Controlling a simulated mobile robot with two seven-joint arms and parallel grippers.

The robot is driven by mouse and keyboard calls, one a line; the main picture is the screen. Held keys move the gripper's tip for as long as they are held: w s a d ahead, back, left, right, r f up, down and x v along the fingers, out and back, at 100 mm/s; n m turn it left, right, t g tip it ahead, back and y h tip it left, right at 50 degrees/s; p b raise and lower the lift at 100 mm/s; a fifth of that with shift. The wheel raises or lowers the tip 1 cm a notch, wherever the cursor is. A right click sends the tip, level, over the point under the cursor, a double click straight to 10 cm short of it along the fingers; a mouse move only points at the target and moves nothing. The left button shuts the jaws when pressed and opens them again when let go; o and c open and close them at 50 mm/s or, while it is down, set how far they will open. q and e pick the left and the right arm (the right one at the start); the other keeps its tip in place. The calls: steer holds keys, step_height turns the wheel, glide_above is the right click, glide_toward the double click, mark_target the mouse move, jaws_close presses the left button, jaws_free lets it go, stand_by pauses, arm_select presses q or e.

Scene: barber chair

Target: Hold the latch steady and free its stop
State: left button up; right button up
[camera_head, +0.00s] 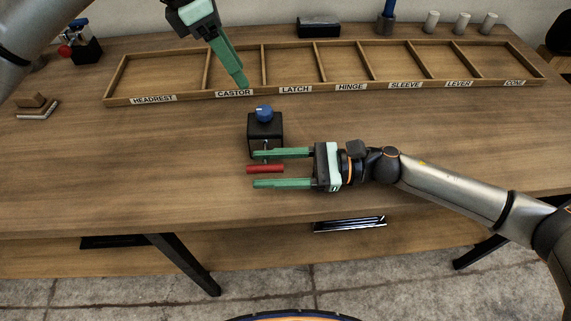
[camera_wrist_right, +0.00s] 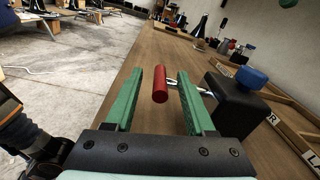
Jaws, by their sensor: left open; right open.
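The latch is a black block (camera_head: 262,132) with a blue knob (camera_head: 264,113) on top, standing on the table. A red bar (camera_head: 265,169) is on its front side, joined to the block by a thin metal rod. My right gripper (camera_head: 254,169) is open, its green fingers on either side of the red bar, apart from it. In the right wrist view the red bar (camera_wrist_right: 160,84) lies between the fingers and the black block (camera_wrist_right: 236,104) is at the right. My left gripper (camera_head: 243,86) is above the tray's front edge, behind the block; its fingers appear close together.
A wooden tray (camera_head: 290,93) with labelled compartments runs along the back; those in view look empty. A black block with a red ball (camera_head: 84,47) stands back left, and a small wooden item (camera_head: 37,107) lies at left. The table front left is clear.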

jaws_close()
stand_by(0.5)
stand_by(0.9)
jaws_free()
steer(key=d, duration=1.2)
steer(key=shift+s, duration=0.25)
steer(key=shift+r, duration=0.1)
